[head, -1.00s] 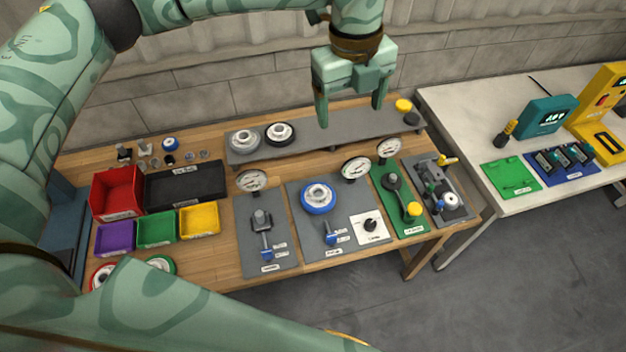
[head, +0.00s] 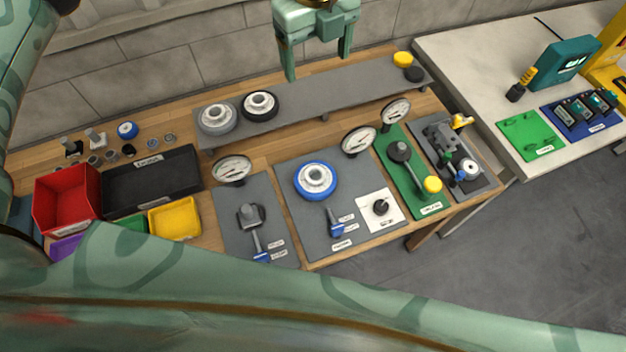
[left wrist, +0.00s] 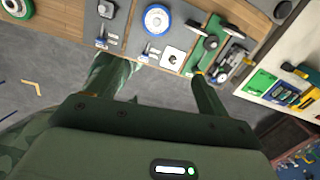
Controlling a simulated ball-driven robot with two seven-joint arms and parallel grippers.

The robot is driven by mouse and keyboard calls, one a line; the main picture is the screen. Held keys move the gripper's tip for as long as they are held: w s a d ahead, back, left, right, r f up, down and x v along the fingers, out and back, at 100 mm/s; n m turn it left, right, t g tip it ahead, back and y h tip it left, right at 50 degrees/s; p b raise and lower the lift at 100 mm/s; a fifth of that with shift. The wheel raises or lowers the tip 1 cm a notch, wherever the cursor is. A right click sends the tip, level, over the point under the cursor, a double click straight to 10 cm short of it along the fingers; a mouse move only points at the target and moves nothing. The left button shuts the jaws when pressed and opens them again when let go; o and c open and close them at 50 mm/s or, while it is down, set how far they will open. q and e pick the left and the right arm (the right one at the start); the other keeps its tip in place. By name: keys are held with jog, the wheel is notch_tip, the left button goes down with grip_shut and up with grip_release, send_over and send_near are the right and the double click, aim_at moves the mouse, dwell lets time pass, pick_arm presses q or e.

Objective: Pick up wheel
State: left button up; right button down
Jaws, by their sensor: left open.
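Three wheels show in the head view. A blue-rimmed wheel (head: 316,180) lies on the middle grey fixture plate (head: 290,217). A grey wheel (head: 217,117) and a black-rimmed wheel (head: 260,104) lie side by side at the left end of the raised grey shelf. In the left wrist view the blue-rimmed wheel (left wrist: 157,19) shows at the top, and part of a green-rimmed wheel (left wrist: 18,8) at the top left.
Gauges (head: 358,142) stand along the plates. A red bin (head: 66,198), black tray (head: 150,183) and yellow bin (head: 174,218) are at the left. A white table (head: 450,65) stands right. The middle of the grey shelf (head: 330,92) is clear. My arm covers the bottom.

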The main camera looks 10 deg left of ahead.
aim_at(316, 176)
pick_arm(q)
jog(key=shift+g, duration=0.5)
jog(key=f+b, duration=0.7)
jog(key=f, duration=0.5)
jog(key=w+f+b, duration=0.1)
jog(key=f+b, duration=0.6)
jog(key=f, duration=0.5)
jog(key=w+f+b, duration=0.1)
jog(key=f+b, duration=0.7)
jog(key=f, duration=0.4)
jog(key=shift+w+a, duration=0.15)
jog(key=shift+a, duration=0.1)
jog(key=f, duration=0.1)
jog(key=f+b, duration=0.1)
jog(key=f, duration=0.3)
jog(key=shift+w+f+b, duration=0.25)
jog(key=shift+b, duration=0.1)
jog(key=shift+s+r, duration=0.1)
jog(key=shift+c, duration=0.3)
pick_arm(e)
jog(key=s+f, duration=0.1)
jog(key=f, duration=1.1)
jog(key=s+f+g, duration=0.1)
jog(key=s+f, duration=0.1)
jog(key=f, duration=1)
jog(key=shift+s+a+f, duration=0.25)
jog(key=shift+a+f, duration=0.05)
jog(key=shift+f, duration=0.1)
